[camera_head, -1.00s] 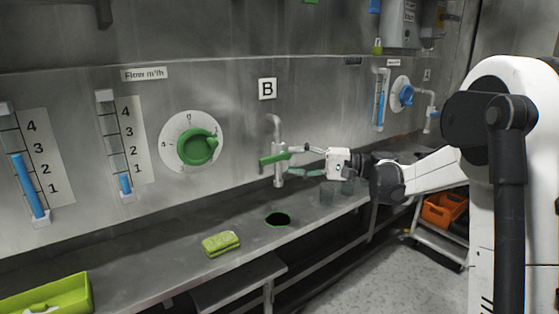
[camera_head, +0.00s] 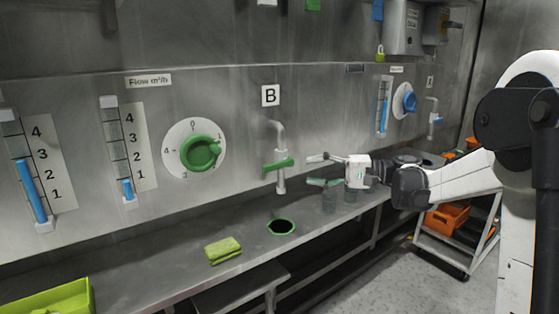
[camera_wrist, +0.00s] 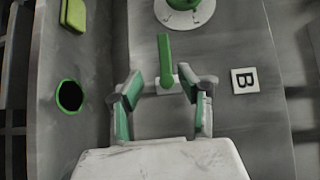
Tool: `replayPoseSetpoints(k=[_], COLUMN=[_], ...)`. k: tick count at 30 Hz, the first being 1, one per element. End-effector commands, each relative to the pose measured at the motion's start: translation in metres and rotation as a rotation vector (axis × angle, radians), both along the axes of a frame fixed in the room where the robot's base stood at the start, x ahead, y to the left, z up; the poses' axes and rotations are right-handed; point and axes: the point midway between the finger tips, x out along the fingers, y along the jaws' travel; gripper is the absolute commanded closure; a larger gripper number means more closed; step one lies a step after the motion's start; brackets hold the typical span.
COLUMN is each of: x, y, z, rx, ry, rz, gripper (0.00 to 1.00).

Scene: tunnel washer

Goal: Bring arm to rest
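My gripper (camera_head: 314,170) reaches in from the right, in front of the panel, and points left at the tap. Its fingers with green pads are spread open with nothing between them; the wrist view (camera_wrist: 160,88) also shows this. The tap (camera_head: 281,160) is a grey pipe with a green lever handle (camera_head: 277,165), under the label B. In the head view the fingertips stand a little to the right of the tap, apart from it. In the wrist view the green handle (camera_wrist: 164,55) lies just beyond the fingertips.
The counter (camera_head: 150,268) below holds a green-rimmed hole (camera_head: 281,227), a green sponge (camera_head: 223,249) and a lime bin (camera_head: 50,300). A green dial (camera_head: 200,153) is left of the tap. A cart with orange bins (camera_head: 447,217) is at right.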

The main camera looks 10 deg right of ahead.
Motion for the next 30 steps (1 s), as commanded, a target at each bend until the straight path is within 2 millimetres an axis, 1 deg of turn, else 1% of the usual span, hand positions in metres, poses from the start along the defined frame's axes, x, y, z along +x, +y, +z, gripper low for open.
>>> replayPoseSetpoints(k=[1, 6, 11, 15, 22, 26, 30], x=[-0.009, -0.041, -0.076, -0.109, -0.166, -0.198, -0.232], y=[0.009, 0.033, 0.047, 0.053, 0.053, 0.047, 0.037], z=[0.002, -0.002, -0.010, -0.019, -0.039, -0.051, -0.064], rx=[-0.035, -0.193, -0.347, -0.483, -0.707, -0.834, -0.970], ry=[0.009, 0.042, 0.058, 0.061, 0.040, 0.015, -0.022], rz=[-0.004, -0.038, -0.070, -0.096, -0.134, -0.155, -0.174], gripper=[0.64, 0.64, 0.64, 0.64, 0.64, 0.64, 0.64])
